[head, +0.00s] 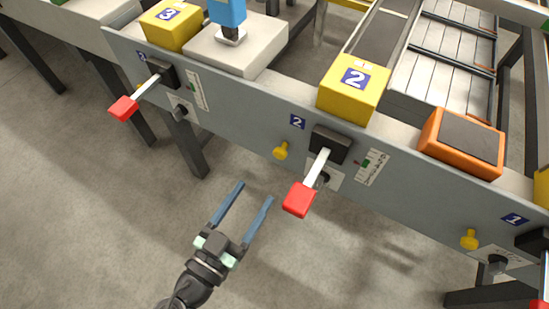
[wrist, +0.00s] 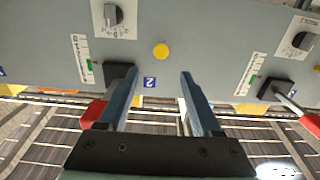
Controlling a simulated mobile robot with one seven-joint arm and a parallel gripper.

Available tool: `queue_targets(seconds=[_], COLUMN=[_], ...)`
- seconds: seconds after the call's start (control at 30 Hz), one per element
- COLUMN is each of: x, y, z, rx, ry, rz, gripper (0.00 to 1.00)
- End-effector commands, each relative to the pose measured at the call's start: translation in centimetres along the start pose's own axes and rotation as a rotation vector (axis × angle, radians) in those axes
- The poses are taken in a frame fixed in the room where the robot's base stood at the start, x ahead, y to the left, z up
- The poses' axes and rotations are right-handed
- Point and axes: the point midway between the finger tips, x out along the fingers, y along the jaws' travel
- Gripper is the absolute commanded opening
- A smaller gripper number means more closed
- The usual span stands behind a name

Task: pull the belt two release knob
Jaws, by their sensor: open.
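The belt two release knob (head: 281,150) is a small yellow knob on the grey panel, just below and left of the blue "2" label (head: 297,121). In the wrist view the knob (wrist: 161,50) shows round and face-on, beyond and roughly between my fingertips, with the "2" label (wrist: 149,83) below it. My gripper (head: 254,192) is open and empty, in front of the panel, below and left of the knob in the head view. In the wrist view my gripper (wrist: 158,73) points at the panel. The knob appears apart from both fingers.
A red-tipped lever (head: 300,198) sticks out right of the knob, with a dark rotary knob (head: 323,179) behind it. Another lever (head: 124,107) stands out at left. Another yellow knob (head: 469,239) is by the "1" label (head: 514,219). Open floor lies below the panel.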

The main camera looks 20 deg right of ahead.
Motion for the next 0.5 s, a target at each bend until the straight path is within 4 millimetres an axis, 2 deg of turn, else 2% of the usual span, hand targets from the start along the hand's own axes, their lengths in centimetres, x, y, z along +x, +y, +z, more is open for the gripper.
queue_targets(seconds=[0.1, 0.3, 0.5], x=[2.8, 6.7, 9.2], y=[0.1, 0.0, -0.1], z=[0.0, 0.0, 0.0], rx=[0.003, 0.002, 0.001], ry=[0.000, 0.000, -0.002], rz=[0.005, 0.003, 0.001], gripper=[0.66, 0.66, 0.66])
